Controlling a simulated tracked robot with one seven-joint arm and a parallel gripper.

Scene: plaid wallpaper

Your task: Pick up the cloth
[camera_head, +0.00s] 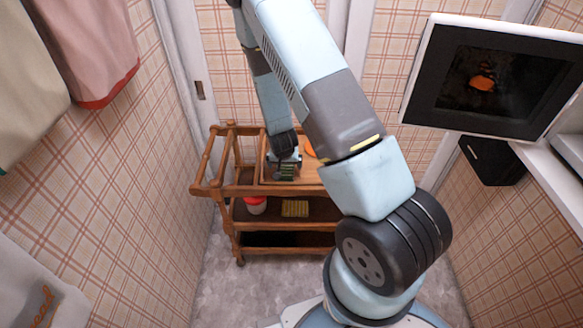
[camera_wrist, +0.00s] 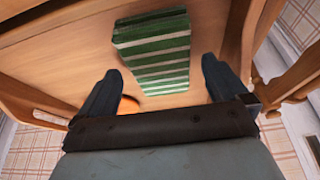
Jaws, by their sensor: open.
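The cloth (camera_wrist: 152,45), green with white stripes, lies folded on the wooden top of a trolley (camera_wrist: 60,60). In the head view the cloth (camera_head: 287,174) shows only in part, just below my gripper (camera_head: 284,158). In the wrist view my gripper (camera_wrist: 160,78) is open, with one dark finger on each side of the near part of the cloth. Nothing is held. I cannot tell how high the fingertips are above the cloth.
An orange item (camera_head: 310,150) lies on the trolley top beside the cloth, partly hidden by my arm. The trolley's middle shelf holds a red and white container (camera_head: 256,205) and a yellowish flat item (camera_head: 295,208). Plaid walls stand close on both sides.

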